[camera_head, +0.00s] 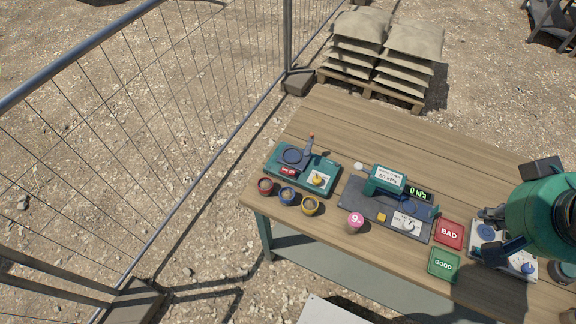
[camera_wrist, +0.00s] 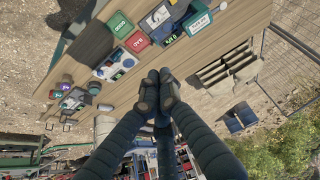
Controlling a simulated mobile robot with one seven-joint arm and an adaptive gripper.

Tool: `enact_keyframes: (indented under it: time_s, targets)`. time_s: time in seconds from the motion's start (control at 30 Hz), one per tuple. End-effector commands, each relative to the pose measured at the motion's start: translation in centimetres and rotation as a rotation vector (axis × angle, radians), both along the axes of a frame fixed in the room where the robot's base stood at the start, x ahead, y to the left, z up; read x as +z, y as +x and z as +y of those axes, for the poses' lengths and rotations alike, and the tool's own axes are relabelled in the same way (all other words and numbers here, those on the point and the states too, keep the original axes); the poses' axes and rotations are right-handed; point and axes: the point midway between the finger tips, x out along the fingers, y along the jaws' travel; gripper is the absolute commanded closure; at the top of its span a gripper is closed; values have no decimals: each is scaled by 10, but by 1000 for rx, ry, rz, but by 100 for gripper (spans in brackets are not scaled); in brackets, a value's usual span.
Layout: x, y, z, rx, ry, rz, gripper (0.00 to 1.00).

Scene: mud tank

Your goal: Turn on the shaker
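A white-based device (camera_head: 492,250) with a blue disc and a blue knob stands at the right of the bench; it also shows in the wrist view (camera_wrist: 115,64). A teal device (camera_head: 302,168) with a dark round plate, a red label and a yellow knob stands at the bench's left end. No readable label says which device is the shaker. My gripper (camera_head: 497,233) hangs over the white-based device in the head view and partly hides it. In the wrist view my dark fingers (camera_wrist: 158,91) have their tips close together, with nothing visible between them; their opening is unclear.
A pressure unit (camera_head: 357,201) reading 0 kPa is mid-bench, beside the red BAD tray (camera_head: 449,234) and green GOOD tray (camera_head: 444,265). Several coloured cups (camera_head: 287,196) and a pink-topped 9 jar (camera_head: 355,222) line the front. A fence (camera_head: 150,100) runs left; the bench's back (camera_head: 420,140) is clear.

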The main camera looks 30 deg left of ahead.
Motion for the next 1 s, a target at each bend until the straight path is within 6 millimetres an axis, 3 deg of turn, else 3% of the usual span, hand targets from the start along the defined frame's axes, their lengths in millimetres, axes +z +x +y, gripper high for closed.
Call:
enact_keyframes:
  time_s: [0.47,1.0]
  targets:
    - [21,60,40,368,-148,108,100]
    - [23,131,109,841,-318,227,100]
